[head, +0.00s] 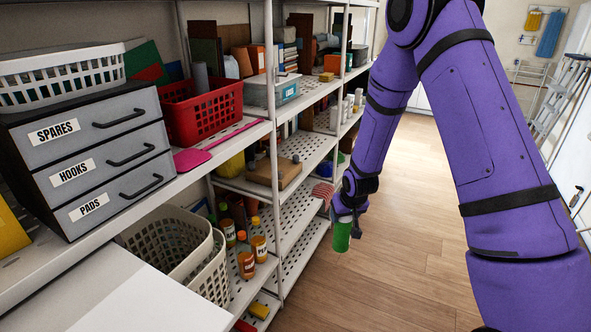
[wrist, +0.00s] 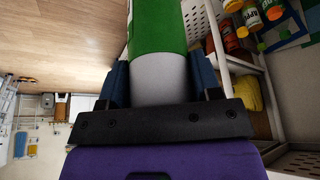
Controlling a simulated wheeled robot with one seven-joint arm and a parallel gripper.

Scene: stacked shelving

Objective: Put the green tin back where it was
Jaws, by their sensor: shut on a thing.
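The green tin (head: 342,236) hangs below my gripper (head: 345,213) in the head view, out over the aisle floor just right of the shelving. In the wrist view the green tin (wrist: 157,28) has a green part and a pale grey part. My gripper (wrist: 161,78) is shut on the pale part, with one dark finger on each side. The tin's far end is cut off by the frame edge. The tin is apart from the shelves.
The perforated shelving (head: 300,215) runs along the left. Its shelves hold orange-capped bottles (head: 246,262), a cardboard-coloured box (head: 274,172), a red basket (head: 201,110) and a grey drawer unit (head: 90,160). A red striped item (head: 323,191) lies near my gripper. The wooden floor (head: 420,250) is clear.

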